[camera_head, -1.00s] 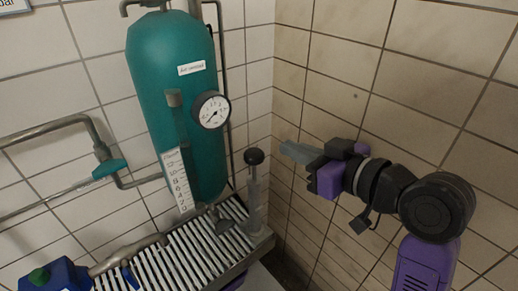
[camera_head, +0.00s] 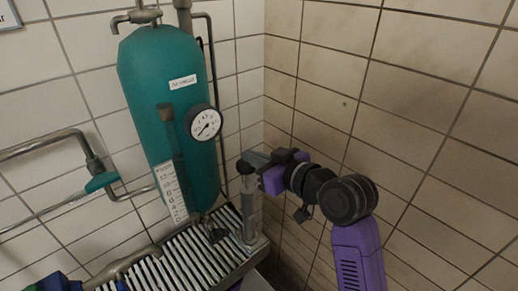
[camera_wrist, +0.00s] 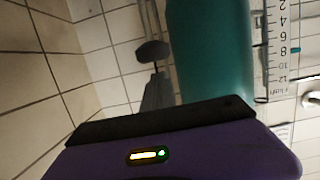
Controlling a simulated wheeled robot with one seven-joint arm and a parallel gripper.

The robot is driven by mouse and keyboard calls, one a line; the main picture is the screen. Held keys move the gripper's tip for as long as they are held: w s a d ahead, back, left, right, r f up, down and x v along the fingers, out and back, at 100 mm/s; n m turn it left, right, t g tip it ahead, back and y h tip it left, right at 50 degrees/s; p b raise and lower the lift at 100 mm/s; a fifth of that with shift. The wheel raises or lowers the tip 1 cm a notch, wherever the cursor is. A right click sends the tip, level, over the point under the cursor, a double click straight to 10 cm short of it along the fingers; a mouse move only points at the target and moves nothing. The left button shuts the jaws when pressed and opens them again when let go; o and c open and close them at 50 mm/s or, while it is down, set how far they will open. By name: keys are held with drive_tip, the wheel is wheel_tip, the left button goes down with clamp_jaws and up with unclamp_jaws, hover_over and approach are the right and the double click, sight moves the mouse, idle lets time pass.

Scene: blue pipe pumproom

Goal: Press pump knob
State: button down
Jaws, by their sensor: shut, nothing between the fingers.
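The pump knob (camera_head: 244,167) is a dark round ball on top of a grey upright pump cylinder (camera_head: 249,215), at the right end of the slatted metal rack. My gripper (camera_head: 255,158) reaches in from the right with its fingertips close beside the knob, at about its height. In the head view the fingertips overlap the knob's upper right side; I cannot tell if they touch. In the wrist view the knob (camera_wrist: 152,50) shows just beyond the tips of my gripper (camera_wrist: 157,80). The fingers are shut with nothing between them.
A teal tank (camera_head: 175,110) with a pressure gauge (camera_head: 205,123) and a white scale (camera_head: 170,192) stands left of the pump. Pipes with a teal valve handle (camera_head: 102,181) run along the left wall. Tiled walls meet in a corner close behind the pump.

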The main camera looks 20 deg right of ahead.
sight(248, 178)
drive_tip(key=shift+f, duration=0.65)
drive_tip(key=shift+f, duration=0.1)
drive_tip(key=shift+f+b, duration=1.95)
drive_tip(key=shift+f, duration=1.15)
